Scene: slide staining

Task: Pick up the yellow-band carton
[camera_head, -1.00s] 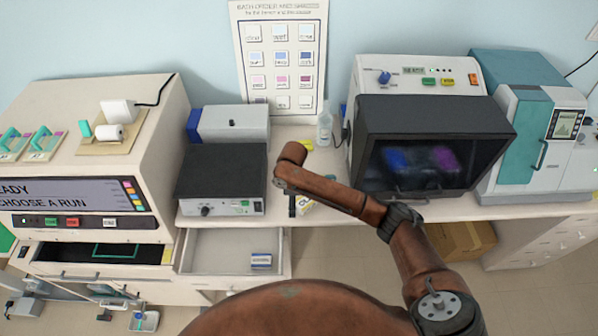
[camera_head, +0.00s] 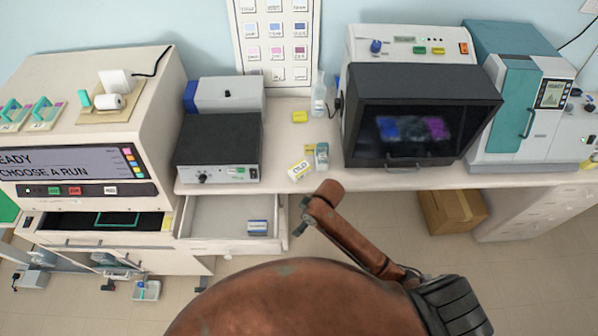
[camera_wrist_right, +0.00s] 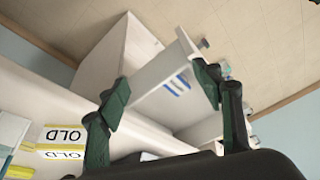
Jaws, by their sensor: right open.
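The yellow-band carton (camera_head: 300,168), white with a yellow band and the word OLD, lies on the counter near its front edge, right of the grey-black box. In the right wrist view it shows at the left (camera_wrist_right: 62,142), outside the jaws. My right gripper (camera_head: 301,227) is in front of the counter, below the carton in the head view and beside the open drawer. Its jaws (camera_wrist_right: 161,85) are open and empty. My left gripper is not in view.
The open drawer (camera_head: 206,217) holds a blue-band carton (camera_head: 258,228). A small bottle (camera_head: 321,156) stands close beside the yellow-band carton, with a yellow block (camera_head: 299,117) behind. The dark-fronted cabinet (camera_head: 405,135) stands to the right.

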